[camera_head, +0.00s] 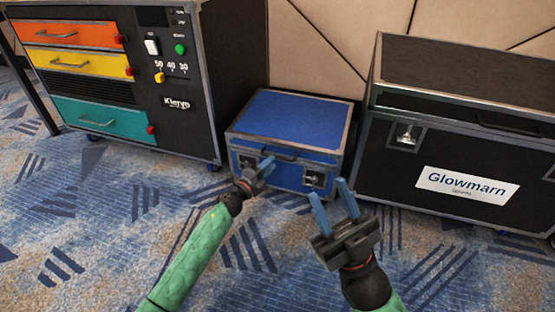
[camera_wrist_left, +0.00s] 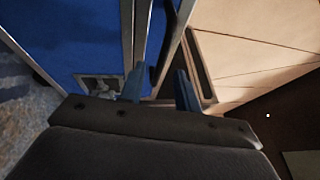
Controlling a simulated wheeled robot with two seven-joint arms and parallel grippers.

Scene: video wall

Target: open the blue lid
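The blue case (camera_head: 257,143) stands on the carpet with its blue lid (camera_head: 295,118) down and metal trim around the edges. Its front has a dark handle (camera_head: 280,153) and metal latches, one of them the right latch (camera_head: 313,180). My left gripper (camera_head: 266,168) is at the case's front, just below the handle, and partly covers the left side. In the left wrist view my left gripper (camera_wrist_left: 160,88) has its blue fingers apart, close to the metal edge; contact cannot be told. A latch (camera_wrist_left: 98,86) shows beside it. My right gripper (camera_head: 333,204) is open and empty, in front of the case's right corner.
A black cabinet (camera_head: 190,120) with orange, yellow and teal drawers stands on the left. A large black Glowmarn case (camera_head: 460,150) stands close on the right. A beige panelled wall (camera_head: 320,50) is behind. The patterned carpet (camera_head: 100,220) in front is clear.

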